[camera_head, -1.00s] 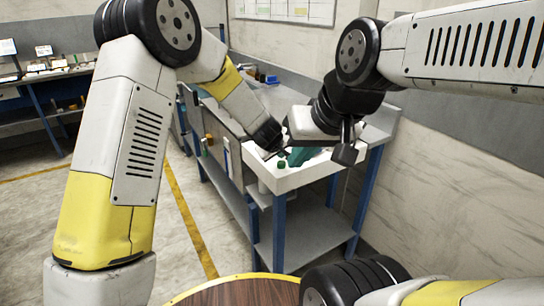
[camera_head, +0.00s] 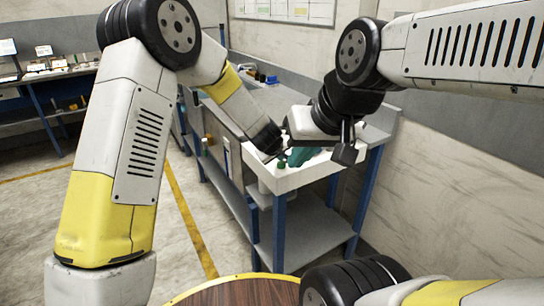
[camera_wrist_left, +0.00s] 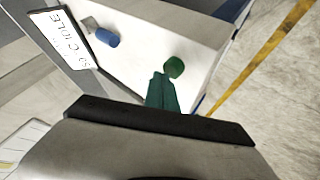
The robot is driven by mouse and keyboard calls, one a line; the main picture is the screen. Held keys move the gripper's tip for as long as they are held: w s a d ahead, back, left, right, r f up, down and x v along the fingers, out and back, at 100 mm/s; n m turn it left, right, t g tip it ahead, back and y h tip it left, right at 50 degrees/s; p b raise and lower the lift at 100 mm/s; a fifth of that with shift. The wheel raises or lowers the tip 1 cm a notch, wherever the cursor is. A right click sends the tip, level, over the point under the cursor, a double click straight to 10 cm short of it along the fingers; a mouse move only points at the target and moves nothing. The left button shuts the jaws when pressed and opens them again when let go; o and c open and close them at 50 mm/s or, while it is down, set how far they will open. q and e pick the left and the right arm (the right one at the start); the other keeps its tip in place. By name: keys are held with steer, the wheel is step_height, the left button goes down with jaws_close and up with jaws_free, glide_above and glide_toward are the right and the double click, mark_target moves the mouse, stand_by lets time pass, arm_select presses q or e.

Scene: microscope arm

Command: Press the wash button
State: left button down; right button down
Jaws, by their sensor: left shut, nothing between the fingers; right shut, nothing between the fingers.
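A white unit (camera_head: 268,183) sits at the near end of the grey bench. On its top I see a green round cap (camera_head: 282,163); it also shows in the left wrist view (camera_wrist_left: 174,67), along with a blue knob (camera_wrist_left: 106,37) and a white status plate (camera_wrist_left: 62,38). No lettering marks which one is the wash button. My left gripper (camera_head: 276,153) is shut and empty, just above the unit near the green cap. My right gripper (camera_head: 345,153) is shut and empty, over the unit's right side.
The grey bench (camera_head: 228,108) runs back along the wall on blue legs, with small items farther along it. Another bench (camera_head: 30,83) stands at the far left. A round wooden surface (camera_head: 240,292) shows at the bottom. The floor to the left is clear.

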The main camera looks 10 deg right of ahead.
mark_target(281, 164)
arm_select(q)
steer(key=shift+f, duration=0.5)
steer(key=shift+r, duration=0.1)
stand_by(0.5)
steer(key=shift+r, duration=0.85)
steer(key=shift+d+r, duration=0.1)
steer(key=shift+r, duration=2.45)
